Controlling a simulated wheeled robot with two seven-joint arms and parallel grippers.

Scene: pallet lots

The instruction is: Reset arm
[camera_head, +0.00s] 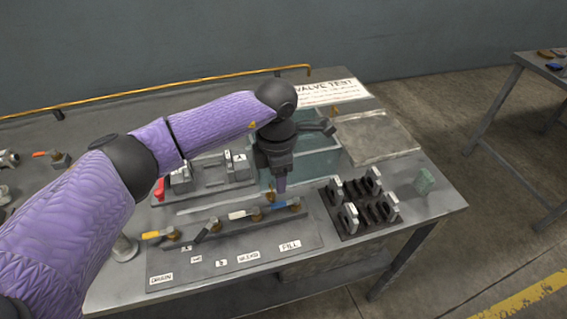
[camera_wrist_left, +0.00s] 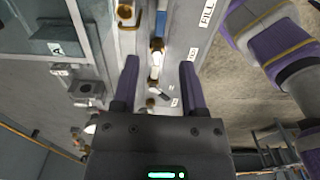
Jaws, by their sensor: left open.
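My left arm (camera_head: 206,128) reaches in from the left across the workbench, in purple sleeving. My left gripper (camera_head: 280,186) points down above the row of valves, near the blue-handled one (camera_head: 290,204). In the left wrist view its two purple fingers are apart with nothing held between them (camera_wrist_left: 158,75). Brass valve fittings and part of the labelled panel lie beyond the fingers. Whether the fingertips touch a valve cannot be told. My right gripper is not in view.
The valve panel (camera_head: 310,240) carries yellow, dark, white and blue handles above labels. A black rack (camera_head: 361,205) of upright parts and a green block (camera_head: 424,182) stand to the right. A teal tray (camera_head: 318,163) lies behind the gripper. A yellow rail (camera_head: 190,82) runs along the back.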

